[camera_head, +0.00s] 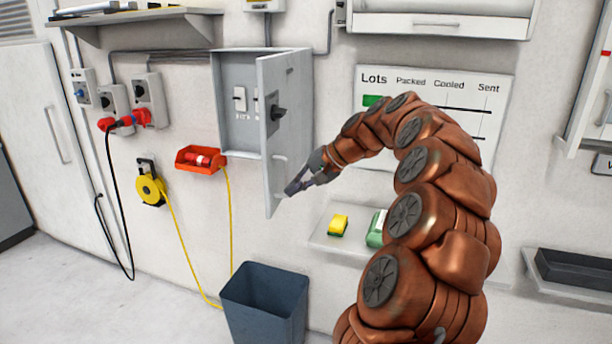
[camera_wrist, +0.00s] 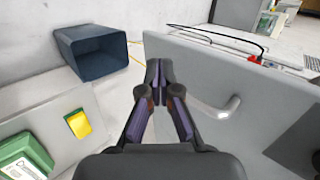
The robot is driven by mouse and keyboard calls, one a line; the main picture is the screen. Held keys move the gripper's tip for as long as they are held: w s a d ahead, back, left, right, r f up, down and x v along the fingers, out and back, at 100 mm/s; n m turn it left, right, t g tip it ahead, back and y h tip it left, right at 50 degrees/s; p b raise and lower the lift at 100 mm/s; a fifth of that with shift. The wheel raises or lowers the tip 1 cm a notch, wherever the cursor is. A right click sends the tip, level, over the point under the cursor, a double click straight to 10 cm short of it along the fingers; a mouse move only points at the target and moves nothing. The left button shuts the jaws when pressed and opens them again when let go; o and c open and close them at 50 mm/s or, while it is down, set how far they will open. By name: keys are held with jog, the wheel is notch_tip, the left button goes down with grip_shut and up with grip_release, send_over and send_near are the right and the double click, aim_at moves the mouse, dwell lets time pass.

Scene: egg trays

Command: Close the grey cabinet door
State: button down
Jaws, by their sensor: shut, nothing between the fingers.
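The grey cabinet (camera_head: 238,110) is on the wall, and its door (camera_head: 290,95) stands open, swung out from the right side. My gripper (camera_head: 291,191) is at the lower part of the door, on the outer-face side. In the wrist view, my gripper (camera_wrist: 158,68) is shut and empty, with the door (camera_wrist: 195,65) close on its right and the handle (camera_wrist: 219,108) right beside the fingers. I cannot tell whether the fingers touch the door.
A dark blue bin (camera_head: 265,300) stands on the floor below. A low shelf (camera_head: 322,240) with a yellow sponge (camera_head: 338,226) and a green box (camera_head: 376,229) is under my arm. A red tray (camera_head: 200,160) and yellow cable reel (camera_head: 150,190) hang left of the cabinet.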

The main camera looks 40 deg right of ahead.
aim_at(270, 192)
jog(key=shift+w+a+r+p, duration=0.15)
jog(key=shift+w+a+p, duration=0.05)
jog(key=shift+w+a, duration=0.25)
jog(key=shift+w+a+r+p, duration=0.2)
jog(key=shift+w+a, duration=0.1)
jog(key=shift+w, duration=0.25)
jog(key=shift+w+a+f, duration=0.2)
jog(key=shift+w+a, duration=0.2)
jog(key=shift+w, duration=0.1)
